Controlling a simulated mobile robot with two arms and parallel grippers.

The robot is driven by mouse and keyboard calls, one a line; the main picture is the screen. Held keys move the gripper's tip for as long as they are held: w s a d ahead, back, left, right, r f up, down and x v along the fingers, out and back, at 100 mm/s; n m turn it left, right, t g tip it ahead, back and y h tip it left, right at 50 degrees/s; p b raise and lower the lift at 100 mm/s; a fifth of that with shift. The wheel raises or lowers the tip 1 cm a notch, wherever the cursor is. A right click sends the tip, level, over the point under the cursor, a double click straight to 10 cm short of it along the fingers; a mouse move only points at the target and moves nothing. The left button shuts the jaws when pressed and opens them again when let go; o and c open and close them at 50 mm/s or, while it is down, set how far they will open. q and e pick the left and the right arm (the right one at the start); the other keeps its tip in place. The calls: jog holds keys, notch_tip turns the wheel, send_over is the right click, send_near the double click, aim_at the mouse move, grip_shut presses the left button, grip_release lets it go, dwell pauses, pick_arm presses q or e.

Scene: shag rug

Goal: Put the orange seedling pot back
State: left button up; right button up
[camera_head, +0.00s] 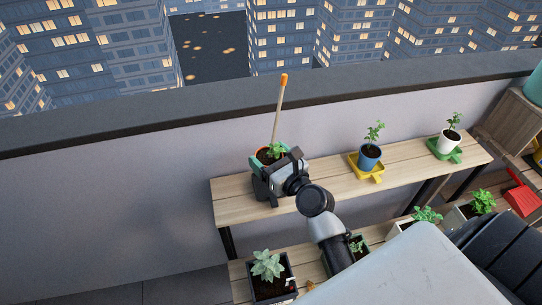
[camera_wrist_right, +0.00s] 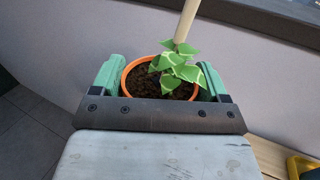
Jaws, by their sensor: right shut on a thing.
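The orange seedling pot (camera_wrist_right: 126,72) holds dark soil, a leafy seedling and a pale stake, and looks roughly upright. In the head view a small part of the pot (camera_head: 261,157) shows behind my gripper, at the left end of the wooden bench (camera_head: 235,207). The stake (camera_head: 278,110) has an orange tip. My right gripper (camera_head: 269,163) is shut on the pot, with green fingers on both sides of it in the right wrist view (camera_wrist_right: 158,82). The pot's underside is hidden, so I cannot tell whether it touches the bench. My left gripper is not in view.
A blue pot (camera_head: 369,158) stands on a yellow saucer (camera_head: 375,178), and a white pot (camera_head: 448,142) on a green saucer (camera_head: 456,156). A wall (camera_head: 130,200) runs behind the bench. Planters (camera_head: 272,288) stand on a lower shelf. The bench between gripper and blue pot is clear.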

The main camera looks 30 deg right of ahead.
pick_arm(q)
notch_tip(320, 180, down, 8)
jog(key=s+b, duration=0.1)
jog(key=b, duration=0.6)
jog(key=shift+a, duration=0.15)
pick_arm(e)
jog(key=shift+w+d+f+m+h, duration=0.4)
jog(key=shift+w+f+h, duration=0.35)
jog(key=shift+f, duration=1.25)
jog(key=shift+w+d+f+m+h, duration=0.45)
jog(key=shift+w+f, duration=0.4)
jog(key=shift+f, duration=1.2)
jog(key=shift+w+d+f+m+h, duration=0.3)
jog(key=shift+w+f+h, duration=0.45)
jog(key=shift+f, duration=1.25)
pick_arm(q)
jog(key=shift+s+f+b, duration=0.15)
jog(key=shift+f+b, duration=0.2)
jog(key=shift+b, duration=0.25)
pick_arm(e)
jog(key=shift+f, duration=0.4)
jog(key=o, duration=1)
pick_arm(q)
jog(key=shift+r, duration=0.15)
pick_arm(e)
jog(key=shift+r, duration=0.15)
